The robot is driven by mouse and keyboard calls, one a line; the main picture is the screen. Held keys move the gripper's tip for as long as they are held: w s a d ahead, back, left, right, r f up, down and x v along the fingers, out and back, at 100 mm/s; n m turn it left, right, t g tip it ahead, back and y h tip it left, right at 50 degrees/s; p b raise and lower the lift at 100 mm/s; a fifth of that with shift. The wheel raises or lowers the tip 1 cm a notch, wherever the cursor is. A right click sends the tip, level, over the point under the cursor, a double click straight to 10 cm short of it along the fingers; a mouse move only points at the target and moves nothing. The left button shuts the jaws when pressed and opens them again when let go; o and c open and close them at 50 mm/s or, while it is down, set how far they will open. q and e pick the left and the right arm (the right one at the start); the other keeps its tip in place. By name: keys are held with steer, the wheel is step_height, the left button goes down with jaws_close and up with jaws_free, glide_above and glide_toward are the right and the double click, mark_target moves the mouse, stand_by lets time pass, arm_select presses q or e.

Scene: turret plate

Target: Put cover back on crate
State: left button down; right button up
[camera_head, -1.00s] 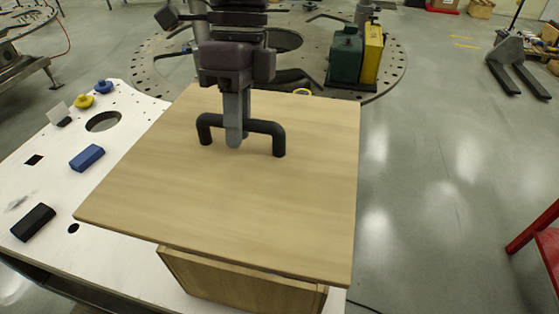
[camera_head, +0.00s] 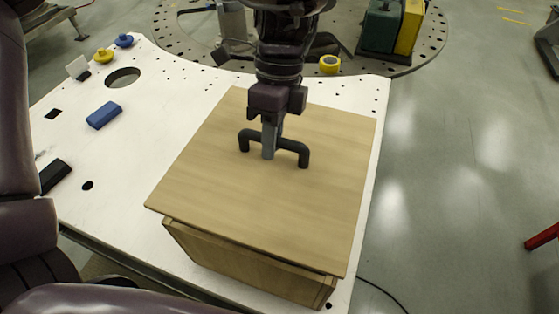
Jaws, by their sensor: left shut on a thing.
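The wooden cover (camera_head: 230,190) lies over the top of the wooden crate (camera_head: 245,266), roughly lined up with it; a narrow dark line shows between them along the front. Whether it rests fully on the rim I cannot tell. A black bar handle (camera_head: 291,146) stands on the cover. My left gripper (camera_head: 269,148) points down and is shut on the handle near its middle. The crate's inside is hidden under the cover. My right gripper is not in view.
The crate stands on a white table (camera_head: 140,165) with holes. A blue block (camera_head: 103,115), a black block (camera_head: 55,176), blue and yellow knobs (camera_head: 103,55) are at left. A yellow tape roll (camera_head: 330,64) is behind. Open floor lies at right.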

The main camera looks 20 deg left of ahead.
mark_target(273, 164)
arm_select(q)
steer(key=shift+f, duration=0.65)
steer(key=shift+d+f, duration=0.1)
steer(key=shift+f, duration=0.2)
steer(key=shift+s+f, duration=0.2)
steer(key=shift+f, duration=0.3)
step_height(273, 164, down, 2)
steer(key=shift+p, duration=0.35)
steer(key=shift+w+f, duration=0.15)
steer(key=shift+f, duration=0.35)
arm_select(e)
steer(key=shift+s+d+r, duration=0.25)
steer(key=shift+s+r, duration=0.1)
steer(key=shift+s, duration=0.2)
arm_select(q)
steer(key=shift+f, duration=0.1)
steer(key=c, duration=1.4)
jaws_free()
steer(key=shift+o, duration=0.2)
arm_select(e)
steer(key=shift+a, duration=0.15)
